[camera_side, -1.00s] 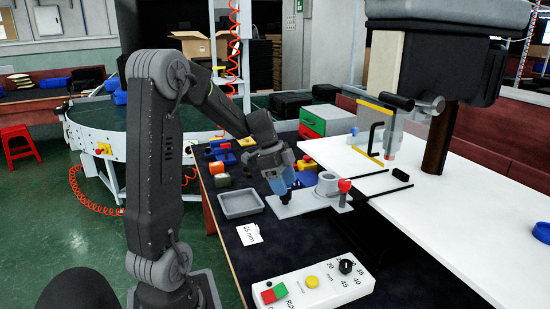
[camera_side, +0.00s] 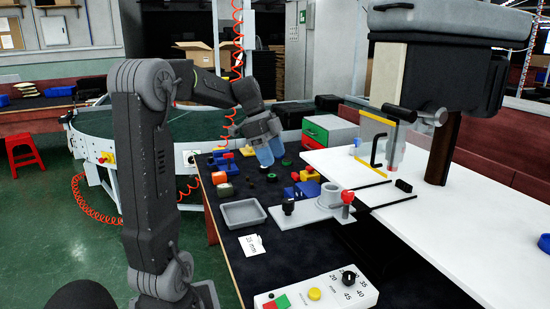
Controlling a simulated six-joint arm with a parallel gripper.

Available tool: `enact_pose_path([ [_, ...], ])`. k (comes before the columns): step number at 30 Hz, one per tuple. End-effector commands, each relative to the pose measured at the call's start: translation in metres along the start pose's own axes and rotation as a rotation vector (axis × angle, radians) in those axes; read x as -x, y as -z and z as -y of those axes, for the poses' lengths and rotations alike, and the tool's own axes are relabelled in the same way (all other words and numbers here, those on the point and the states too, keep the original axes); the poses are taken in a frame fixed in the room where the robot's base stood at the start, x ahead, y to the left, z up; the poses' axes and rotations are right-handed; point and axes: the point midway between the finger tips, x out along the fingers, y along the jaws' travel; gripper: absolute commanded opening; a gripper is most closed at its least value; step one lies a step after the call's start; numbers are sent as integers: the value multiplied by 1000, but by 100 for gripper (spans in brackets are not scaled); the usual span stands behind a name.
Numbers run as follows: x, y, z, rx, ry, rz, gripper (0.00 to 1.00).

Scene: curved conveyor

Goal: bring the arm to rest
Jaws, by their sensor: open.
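My gripper (camera_side: 268,158) is above the far part of the dark table (camera_side: 235,268), with its bluish fingers pointing down. It is open, and I see nothing held in it. It is raised clear of the grey fixture plate (camera_side: 298,215), which carries a black knob (camera_side: 288,207), a grey ring-shaped holder (camera_side: 331,193) and a red-topped post (camera_side: 348,198). My arm stands at the left and reaches over to the right.
A grey tray (camera_side: 243,213) and a paper label (camera_side: 252,245) lie in front. A white control box (camera_side: 317,292) is at the near edge. A round conveyor (camera_side: 97,133) stands behind.

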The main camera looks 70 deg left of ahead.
Motion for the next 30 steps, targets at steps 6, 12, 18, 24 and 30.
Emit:
enact_pose_path([
  [6, -1, 4, -3, 5, 0, 5, 61],
  [12, -16, 48, -44, 114, 33, 74, 61],
  [18, -39, 94, -121, 316, 147, 126, 61],
  [24, -59, 109, -194, 508, 272, 62, 61],
  [30, -73, 106, -238, 648, 327, -48, 61],
])
